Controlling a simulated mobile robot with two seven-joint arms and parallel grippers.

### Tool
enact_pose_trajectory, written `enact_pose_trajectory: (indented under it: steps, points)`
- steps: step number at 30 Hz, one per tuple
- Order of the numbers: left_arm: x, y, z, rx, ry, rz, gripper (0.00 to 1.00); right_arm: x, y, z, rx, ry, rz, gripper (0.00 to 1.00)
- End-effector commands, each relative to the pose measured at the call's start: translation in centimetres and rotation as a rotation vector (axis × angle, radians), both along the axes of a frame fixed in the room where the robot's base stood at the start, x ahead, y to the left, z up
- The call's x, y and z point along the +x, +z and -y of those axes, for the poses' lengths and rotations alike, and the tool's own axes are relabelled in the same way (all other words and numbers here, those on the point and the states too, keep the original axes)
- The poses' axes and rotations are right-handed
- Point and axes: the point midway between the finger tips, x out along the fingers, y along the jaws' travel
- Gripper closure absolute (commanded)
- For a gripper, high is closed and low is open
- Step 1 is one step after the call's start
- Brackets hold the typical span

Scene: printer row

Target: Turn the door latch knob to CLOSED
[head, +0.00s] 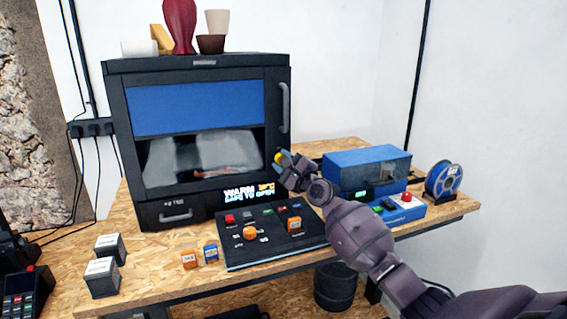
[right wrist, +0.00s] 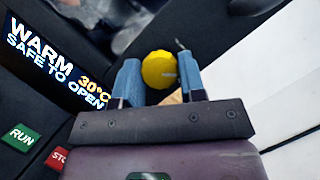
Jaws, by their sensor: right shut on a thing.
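The yellow door latch knob (head: 279,158) is on the right front of the dark printer (head: 117,130), beside the door's lower right corner. In the right wrist view the round yellow knob (right wrist: 159,69) sits between the two blue finger pads. My right gripper (head: 282,162) is shut on the knob, with the arm coming in from the right. It also shows in the right wrist view (right wrist: 160,78). The door looks shut. Any CLOSED marking by the knob is hidden or too small to read. My left gripper is not in view.
The printer display (head: 248,192) reads WARM, 30°C, SAFE TO OPEN. A control panel (head: 262,260) with buttons and an orange knob lies in front. A blue-topped box (head: 366,157) and a filament spool (head: 443,180) stand to the right. The bench front left holds small boxes (head: 102,278).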

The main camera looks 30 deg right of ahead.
Motion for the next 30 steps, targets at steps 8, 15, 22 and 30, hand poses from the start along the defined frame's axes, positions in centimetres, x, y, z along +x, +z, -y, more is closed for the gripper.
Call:
enact_pose_trajectory:
  steps: [8, 15, 22, 30]
  points:
    - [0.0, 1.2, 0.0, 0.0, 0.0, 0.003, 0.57, 0.0, 0.3, 0.1, -0.257, 0.0, -0.063, 0.86]
    - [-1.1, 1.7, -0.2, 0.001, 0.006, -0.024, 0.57, 0.0, 0.4, 0.1, -0.47, 0.0, -0.115, 0.86]
    - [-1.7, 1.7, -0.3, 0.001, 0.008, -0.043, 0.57, 0.0, 0.4, 0.1, -0.636, 0.001, -0.154, 0.86]
    - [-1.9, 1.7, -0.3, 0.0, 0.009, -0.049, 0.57, 0.0, 0.4, 0.1, -0.759, 0.0, -0.183, 0.86]
